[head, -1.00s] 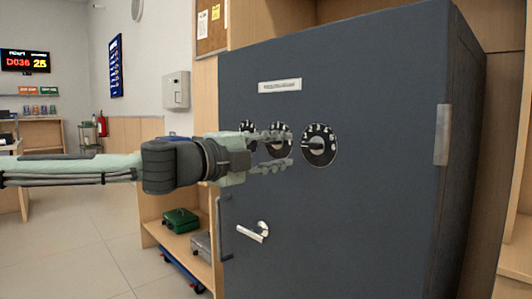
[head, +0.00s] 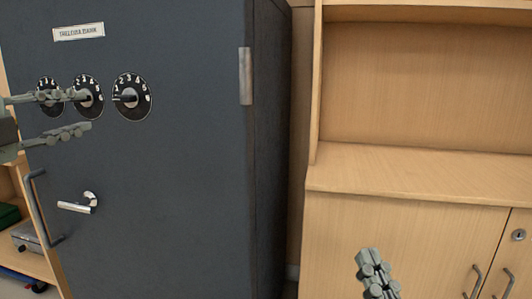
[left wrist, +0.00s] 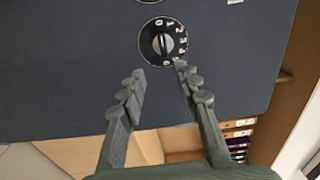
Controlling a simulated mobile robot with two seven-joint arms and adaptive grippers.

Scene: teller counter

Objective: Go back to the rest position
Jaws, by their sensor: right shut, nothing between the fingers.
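My left gripper (head: 84,113) is open and empty, in front of the safe's dials at the left of the head view. In the left wrist view its two fingers (left wrist: 160,70) are spread, with a black dial (left wrist: 163,42) just beyond the tips. The dark grey safe (head: 180,190) has a left dial (head: 50,96), a middle dial (head: 88,97) and a right dial (head: 132,97). The upper finger overlaps the left and middle dials in the head view; contact cannot be told. My right gripper (head: 375,272) is shut and empty at the bottom, in front of the cabinet.
The safe has a silver lever (head: 77,204) and a grey pull handle (head: 38,205), and its door is shut. A wooden cabinet (head: 400,225) with an open upper shelf stands to the right. A low shelf (head: 38,268) with cases is at the lower left.

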